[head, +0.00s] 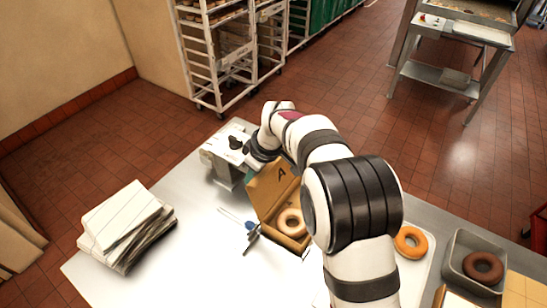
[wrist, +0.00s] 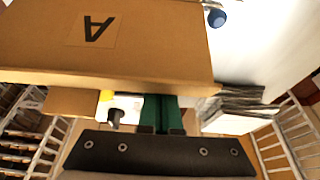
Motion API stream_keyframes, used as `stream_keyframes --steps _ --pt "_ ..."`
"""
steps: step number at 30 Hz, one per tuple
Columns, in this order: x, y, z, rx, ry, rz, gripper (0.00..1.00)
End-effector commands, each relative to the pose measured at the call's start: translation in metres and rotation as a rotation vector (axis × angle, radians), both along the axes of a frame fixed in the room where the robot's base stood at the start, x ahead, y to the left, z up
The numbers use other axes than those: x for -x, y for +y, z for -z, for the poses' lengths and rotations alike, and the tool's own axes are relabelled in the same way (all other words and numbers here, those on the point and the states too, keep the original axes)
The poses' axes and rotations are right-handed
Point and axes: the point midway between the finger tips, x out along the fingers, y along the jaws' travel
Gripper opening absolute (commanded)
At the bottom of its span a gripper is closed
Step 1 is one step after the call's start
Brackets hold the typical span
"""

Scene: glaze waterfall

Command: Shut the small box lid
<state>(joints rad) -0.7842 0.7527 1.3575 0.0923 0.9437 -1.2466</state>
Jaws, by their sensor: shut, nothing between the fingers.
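The small cardboard box (head: 295,242) stands open on the table with a ring doughnut (head: 292,222) inside. Its lid (head: 268,187), marked with an A, stands raised and tilted back at the box's far side. The lid (wrist: 150,55) fills the upper left of the wrist view, with the A upside down. My gripper (head: 258,157) is shut and empty, close to the lid's top edge. Its dark mount shows at the bottom of the wrist view, just below the lid's edge. I cannot tell whether the fingers touch the lid.
A stack of folded white cartons (head: 125,225) lies at the left of the table (head: 190,255). A white machine (head: 228,150) stands behind the lid. A blue-ended tool (head: 250,228) lies left of the box. An orange doughnut (head: 410,241) and a grey bin (head: 472,262) are at the right.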

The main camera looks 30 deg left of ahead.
Motion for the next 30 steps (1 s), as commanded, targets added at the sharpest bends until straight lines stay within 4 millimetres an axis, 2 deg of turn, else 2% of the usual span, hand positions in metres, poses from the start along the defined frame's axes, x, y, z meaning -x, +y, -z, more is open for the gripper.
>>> stream_keyframes --steps 5,30 --pt "0.000 -0.004 0.000 0.000 0.000 0.001 0.00" --pt "0.000 -0.046 0.000 0.000 0.000 0.001 0.00"
